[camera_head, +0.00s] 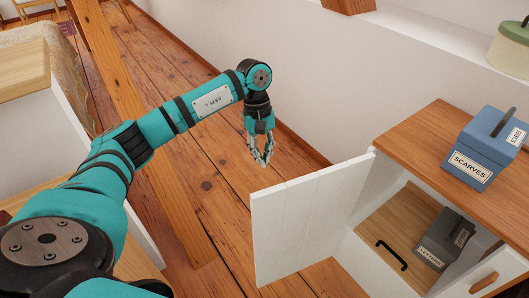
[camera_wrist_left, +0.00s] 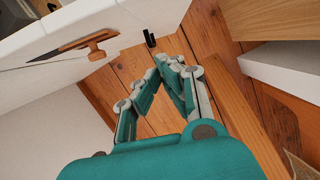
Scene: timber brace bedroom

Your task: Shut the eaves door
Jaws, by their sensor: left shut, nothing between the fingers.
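The eaves door (camera_head: 310,222) is a white planked panel standing open in the head view. It swings out to the left from the far front corner of a white cabinet with a wooden top (camera_head: 425,140). My left gripper (camera_head: 262,162) is shut and empty, just beyond the door's upper left part and apart from it in the picture. In the left wrist view its fingertips (camera_wrist_left: 172,62) meet over the plank floor. A white panel with a wooden turn-piece (camera_wrist_left: 95,42) shows there at upper left; I cannot tell whether it is the door. My right gripper is not in view.
A blue SCARVES box (camera_head: 472,150) and a green lidded tin (camera_head: 510,45) are at right. Inside the cabinet are a grey box (camera_head: 445,240) and a black handle (camera_head: 391,255). A timber brace (camera_head: 135,110) slants across at left. Floor beyond the gripper is clear.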

